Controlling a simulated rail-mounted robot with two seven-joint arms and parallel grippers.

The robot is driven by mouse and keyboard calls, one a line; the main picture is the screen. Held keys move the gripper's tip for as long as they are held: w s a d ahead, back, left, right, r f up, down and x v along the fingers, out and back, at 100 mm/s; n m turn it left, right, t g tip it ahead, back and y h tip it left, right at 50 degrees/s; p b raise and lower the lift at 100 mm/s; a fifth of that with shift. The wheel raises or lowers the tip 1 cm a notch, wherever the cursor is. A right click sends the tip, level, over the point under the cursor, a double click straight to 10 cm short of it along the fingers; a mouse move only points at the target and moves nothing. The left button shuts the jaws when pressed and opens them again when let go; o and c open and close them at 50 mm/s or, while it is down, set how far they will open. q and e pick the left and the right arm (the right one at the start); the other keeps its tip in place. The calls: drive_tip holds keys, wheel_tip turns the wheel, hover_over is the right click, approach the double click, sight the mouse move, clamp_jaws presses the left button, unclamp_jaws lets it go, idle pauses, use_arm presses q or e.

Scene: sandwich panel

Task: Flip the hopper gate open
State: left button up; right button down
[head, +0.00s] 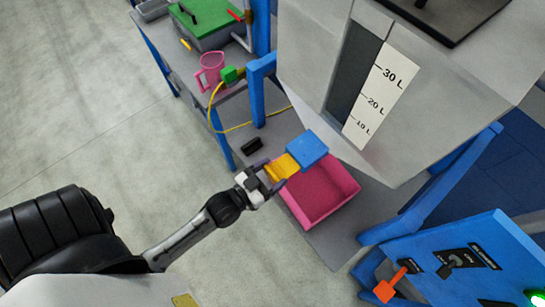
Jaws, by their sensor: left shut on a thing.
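The grey hopper (300,55) fills the upper right of the head view, with a white litre scale (381,95) on its side. A blue block (307,150), which looks like the gate's body, sits below the hopper. A yellow handle (283,167) sticks out from it toward the left. My left gripper (265,175) is shut on the yellow handle; its fingers partly hide the handle's end. Whether the gate's opening is clear or covered cannot be told from this angle. My right gripper is out of view.
A pink bin (334,203) stands open below the blue block. A blue control panel (450,275) with an orange lever (391,285) is at lower right. A bench at upper left holds a pink jug (210,72). A black object (252,145) lies near the bin.

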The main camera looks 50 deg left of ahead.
use_arm(q)
drive_tip(key=o, duration=0.9)
drive_tip(key=shift+o, duration=1)
drive_tip(key=shift+s, duration=0.15)
drive_tip(key=shift+o, duration=1)
drive_tip(key=s+a+b, duration=0.1)
drive_tip(key=s, duration=1.2)
drive_tip(key=shift+s+a, duration=0.25)
drive_tip(key=shift+s, duration=0.05)
